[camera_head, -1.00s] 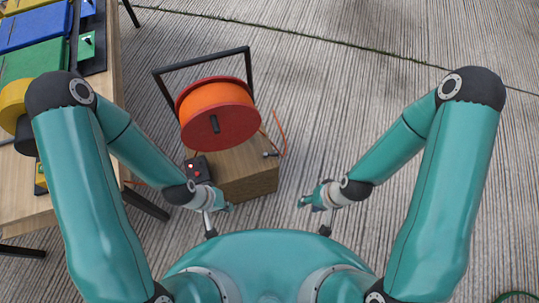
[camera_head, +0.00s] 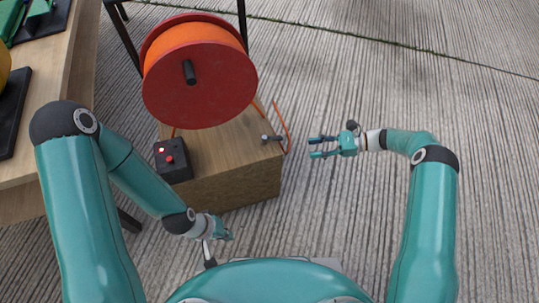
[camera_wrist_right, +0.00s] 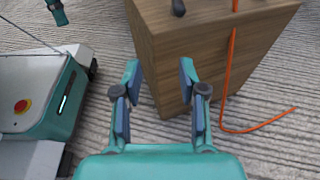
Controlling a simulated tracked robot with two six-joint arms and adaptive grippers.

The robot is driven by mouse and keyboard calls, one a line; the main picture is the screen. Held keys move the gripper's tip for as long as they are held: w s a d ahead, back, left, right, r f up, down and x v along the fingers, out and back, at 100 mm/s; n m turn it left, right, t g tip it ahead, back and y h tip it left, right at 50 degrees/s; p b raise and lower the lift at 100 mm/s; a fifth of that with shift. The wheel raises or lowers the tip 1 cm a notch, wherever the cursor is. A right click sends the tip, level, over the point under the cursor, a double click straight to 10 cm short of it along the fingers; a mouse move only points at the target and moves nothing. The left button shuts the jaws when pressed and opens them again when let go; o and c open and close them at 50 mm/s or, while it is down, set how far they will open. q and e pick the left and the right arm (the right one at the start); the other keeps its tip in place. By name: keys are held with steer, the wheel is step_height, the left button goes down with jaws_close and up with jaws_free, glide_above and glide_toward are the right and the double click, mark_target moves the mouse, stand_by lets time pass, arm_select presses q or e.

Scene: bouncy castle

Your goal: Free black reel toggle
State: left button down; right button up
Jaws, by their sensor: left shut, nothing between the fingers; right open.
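A small dark toggle (camera_head: 271,138) sits near the right edge of the top of the wooden box (camera_head: 235,178). A black end, apparently the same toggle (camera_wrist_right: 178,8), shows at the top of the right wrist view. The red reel (camera_head: 200,95) with orange line stands over the box and has a black handle (camera_head: 190,72) on its face. My right gripper (camera_head: 318,147) is open and empty, right of the toggle and apart from it, its fingers pointing left. My left gripper (camera_head: 229,235) is shut and empty, in front of the box.
An orange cord (camera_head: 285,125) loops beside the box's right side, between the box and my right gripper. A black control box (camera_head: 172,159) with a red button sits on the box's left. A wooden table (camera_head: 60,80) stands at left. The floor at right is clear.

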mark_target(274, 138)
arm_select(q)
step_height(274, 138, down, 6)
steer(key=b, duration=0.4)
arm_select(e)
steer(key=w+a+y, duration=0.1)
steer(key=a, duration=0.3)
steer(key=w+a+y, duration=0.1)
steer(key=a, duration=0.8)
steer(key=shift+w+a+r+y, duration=0.35)
steer(key=shift+w+y, duration=0.05)
